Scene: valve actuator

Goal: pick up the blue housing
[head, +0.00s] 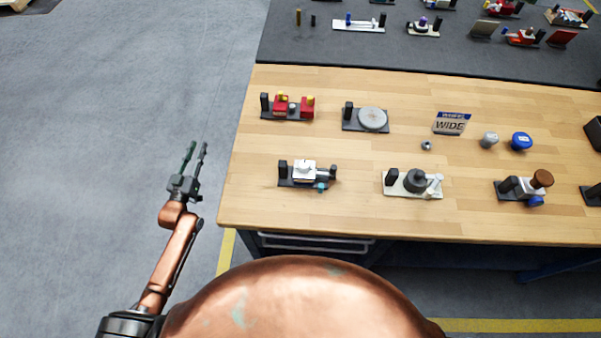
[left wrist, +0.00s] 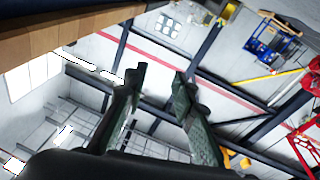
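A blue round part (head: 521,141), which looks like the blue housing, sits on the wooden table at the right in the head view. Another small blue part (head: 536,201) is on an assembly near the table's front right edge. My left gripper (head: 197,146) is off the table's left edge, over the floor, far from the blue round part. Its two fingers are apart with nothing between them, as the left wrist view (left wrist: 160,75) also shows. My right gripper is not in view.
The wooden table (head: 350,222) bears several assemblies on small plates. A grey round part (head: 489,140) stands just left of the blue round one. A sign reading WIDE (head: 452,123) stands farther left. A dark mat (head: 330,58) with more parts lies behind.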

